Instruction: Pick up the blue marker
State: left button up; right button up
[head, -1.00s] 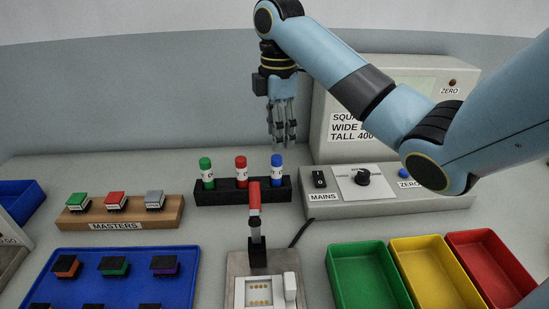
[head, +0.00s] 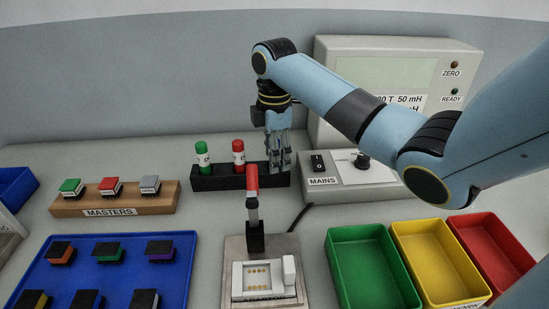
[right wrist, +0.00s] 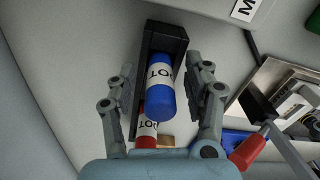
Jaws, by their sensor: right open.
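The blue marker (right wrist: 160,88) stands in the black holder (right wrist: 162,36), with its blue cap toward the right wrist camera and a white label below the cap. My right gripper (right wrist: 172,82) is open, with one finger on each side of the blue marker and visible gaps between. In the head view my right gripper (head: 279,165) is lowered at the right end of the black holder (head: 225,180) and hides the blue marker there. My left gripper is not in view.
The red marker (head: 238,156) and green marker (head: 202,158) stand in the same holder. A red-topped lever (head: 252,180) rises in front of it. The instrument with the MAINS switch (head: 318,162) is close on the right.

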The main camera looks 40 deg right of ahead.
grip_shut()
jog(key=shift+r, duration=0.2)
jog(key=shift+r, duration=0.25)
jog(key=r, duration=0.3)
jog(key=shift+s+d+r, duration=0.15)
jog(key=shift+d+r, duration=0.05)
jog(key=shift+r, duration=0.1)
jog(key=s+d+r, duration=0.6)
jog(key=s, duration=0.3)
jog(key=shift+s+r, duration=0.2)
jog(key=shift+r, duration=0.1)
